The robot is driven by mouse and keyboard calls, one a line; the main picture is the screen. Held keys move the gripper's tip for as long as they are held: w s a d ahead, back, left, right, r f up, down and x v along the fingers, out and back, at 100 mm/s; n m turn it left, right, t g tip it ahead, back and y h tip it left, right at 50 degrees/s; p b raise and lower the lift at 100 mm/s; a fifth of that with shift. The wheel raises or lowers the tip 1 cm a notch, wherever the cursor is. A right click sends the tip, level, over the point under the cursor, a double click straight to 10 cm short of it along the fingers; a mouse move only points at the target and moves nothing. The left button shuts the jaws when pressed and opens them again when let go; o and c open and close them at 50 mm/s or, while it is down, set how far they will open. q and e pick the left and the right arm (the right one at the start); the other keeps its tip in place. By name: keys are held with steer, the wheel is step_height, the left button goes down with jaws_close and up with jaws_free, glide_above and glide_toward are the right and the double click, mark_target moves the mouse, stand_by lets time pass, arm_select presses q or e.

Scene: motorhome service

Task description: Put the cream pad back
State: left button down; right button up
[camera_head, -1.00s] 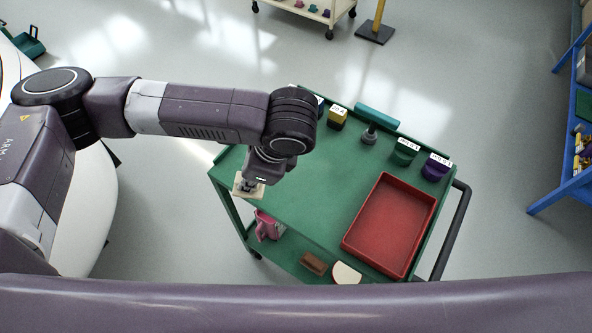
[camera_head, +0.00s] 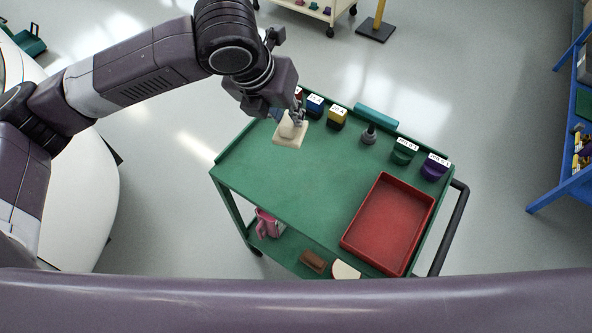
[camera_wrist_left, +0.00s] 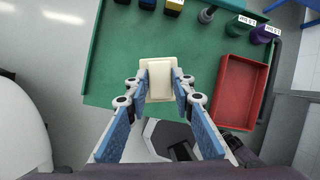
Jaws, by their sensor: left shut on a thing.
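The cream pad (camera_head: 288,137) is a small pale block with a raised grip. My left gripper (camera_head: 299,117) is shut on that grip, over the left back part of the green trolley top (camera_head: 290,175). In the left wrist view the pad (camera_wrist_left: 159,66) sits between the two blue-lined fingers of the left gripper (camera_wrist_left: 160,86). I cannot tell whether the pad touches the trolley top. My right gripper is not in view.
Labelled blue (camera_head: 315,105), yellow (camera_head: 337,117), green (camera_head: 403,152) and purple (camera_head: 434,168) containers line the back edge, with a teal-handled tool (camera_head: 375,118) among them. A red tray (camera_head: 388,225) fills the right side. The trolley's middle and left front are clear.

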arm_select(q)
steer(key=r+m, duration=0.1)
steer(key=w+d+r+m+h, duration=0.1)
steer(key=m, duration=0.1)
steer(key=shift+g, duration=0.4)
step_height(320, 180, down, 20)
steer(key=p, duration=0.4)
steer(key=shift+s+r, duration=0.1)
steer(key=shift+r, duration=0.05)
steer(key=c, duration=1.7)
jaws_free()
steer(key=shift+o, duration=0.2)
steer(key=b+v, duration=0.2)
steer(key=v, duration=1)
